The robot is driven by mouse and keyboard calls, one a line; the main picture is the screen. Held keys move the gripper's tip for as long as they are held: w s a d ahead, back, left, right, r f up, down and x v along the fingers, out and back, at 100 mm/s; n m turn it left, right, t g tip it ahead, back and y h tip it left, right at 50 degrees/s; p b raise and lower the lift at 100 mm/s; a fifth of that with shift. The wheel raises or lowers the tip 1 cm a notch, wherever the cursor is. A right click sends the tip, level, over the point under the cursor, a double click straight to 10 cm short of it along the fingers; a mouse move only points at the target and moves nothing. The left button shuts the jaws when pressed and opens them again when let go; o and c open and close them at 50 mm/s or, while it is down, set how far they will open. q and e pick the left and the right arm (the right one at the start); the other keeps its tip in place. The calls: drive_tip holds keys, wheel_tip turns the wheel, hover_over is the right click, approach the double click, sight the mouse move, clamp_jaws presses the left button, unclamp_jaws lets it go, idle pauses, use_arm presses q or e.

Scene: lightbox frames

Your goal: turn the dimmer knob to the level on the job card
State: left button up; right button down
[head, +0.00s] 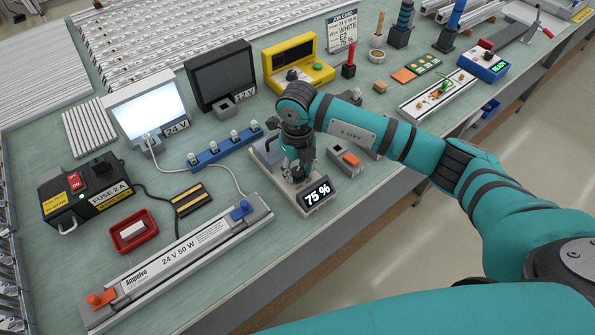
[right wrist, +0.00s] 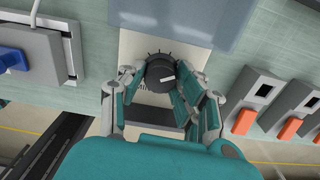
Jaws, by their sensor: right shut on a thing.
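The dimmer shows 75 % on its small black display (head: 317,194), at the bench's front edge in the head view. Its round dark knob (right wrist: 160,72), with a pale pointer mark and tick marks around it, shows in the right wrist view. My right gripper (head: 297,176) reaches down over the dimmer. In the right wrist view its fingers (right wrist: 163,88) are shut on the knob from both sides. The job card (head: 342,31) stands at the back of the bench; it shows "WHITE", but its smaller print is hard to read. My left gripper is in neither view.
A lit white panel (head: 146,101) marked 24 V and a dark panel (head: 219,73) marked 12 V stand behind.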

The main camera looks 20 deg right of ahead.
sight(298, 171)
idle(0.4)
drive_tip(key=c, duration=0.9)
unclamp_jaws()
drive_tip(key=shift+c, duration=0.2)
wheel_tip(298, 171, up, 12)
